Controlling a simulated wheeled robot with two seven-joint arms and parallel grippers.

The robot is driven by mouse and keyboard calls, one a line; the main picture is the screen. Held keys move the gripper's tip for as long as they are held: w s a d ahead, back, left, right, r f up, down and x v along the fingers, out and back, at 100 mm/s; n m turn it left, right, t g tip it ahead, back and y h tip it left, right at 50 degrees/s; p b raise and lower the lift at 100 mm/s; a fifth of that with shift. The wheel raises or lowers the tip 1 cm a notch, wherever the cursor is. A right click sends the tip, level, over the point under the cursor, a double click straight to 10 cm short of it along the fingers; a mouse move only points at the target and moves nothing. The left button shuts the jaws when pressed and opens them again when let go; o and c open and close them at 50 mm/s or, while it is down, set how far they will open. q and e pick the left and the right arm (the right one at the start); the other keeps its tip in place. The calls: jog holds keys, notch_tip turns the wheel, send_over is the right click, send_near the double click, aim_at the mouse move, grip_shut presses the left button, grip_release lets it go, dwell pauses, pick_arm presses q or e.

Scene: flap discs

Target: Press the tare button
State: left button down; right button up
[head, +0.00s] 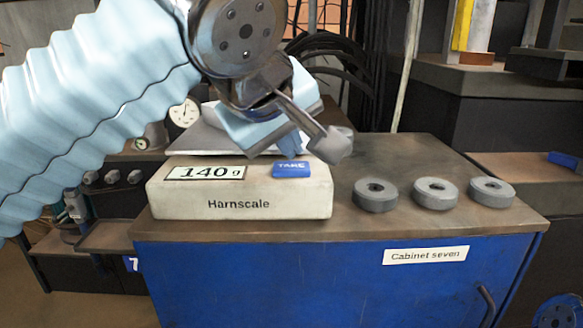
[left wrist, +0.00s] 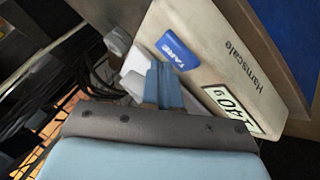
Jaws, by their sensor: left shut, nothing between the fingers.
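The Harnscale scale (head: 240,205) is a cream box on the cabinet top, with a display (head: 206,173) reading 140 g. Its blue TARE button (head: 291,170) is at the right of the sloping front. My left gripper (head: 290,144) is shut and empty, its pale blue fingertips just above and behind the button. In the left wrist view the shut fingertips (left wrist: 165,82) show close beside the TARE button (left wrist: 177,50). I cannot tell whether they touch it. The gripper partly hides the scale's pan (head: 200,140). My right gripper is not in view.
Three grey discs, left (head: 375,195), middle (head: 436,193) and right (head: 491,192), lie in a row right of the scale on the blue cabinet (head: 330,285). A pressure gauge (head: 185,112) and cables (head: 335,50) are behind. The cabinet top's back right is clear.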

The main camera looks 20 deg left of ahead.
aim_at(288, 168)
pick_arm(q)
jog(key=shift+f+b, duration=0.35)
jog(key=shift+f, duration=0.15)
dwell(0.6)
dwell(0.3)
jog(key=shift+r+p, duration=0.8)
notch_tip(288, 168, up, 5)
jog(key=p, duration=0.4)
jog(key=shift+r+p, duration=0.1)
jog(key=shift+p, duration=0.3)
